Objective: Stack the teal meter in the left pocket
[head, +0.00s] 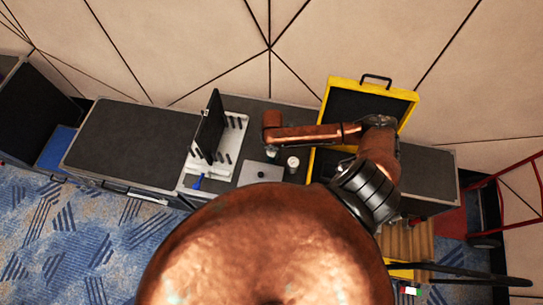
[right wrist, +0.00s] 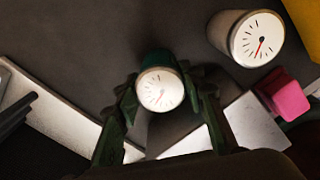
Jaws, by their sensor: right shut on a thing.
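My right gripper (right wrist: 163,88) is shut on the teal meter (right wrist: 154,58), with a finger on each side. The meter's white dial with a red needle faces the right wrist camera, and its teal body shows behind the dial. In the head view my right gripper (head: 271,150) is small, left of the open yellow case (head: 325,113), and the meter cannot be made out there. The case's lower part is largely hidden by my right arm, so I cannot tell which pocket is the left one. My left gripper is not in view.
A white meter (right wrist: 231,38) stands beside the held one; it also shows in the head view (head: 293,162). A pink block (right wrist: 285,97) lies near a silver plate (right wrist: 250,122). A white rack (head: 229,140) with a dark panel stands left. The dark case top (head: 130,140) is clear.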

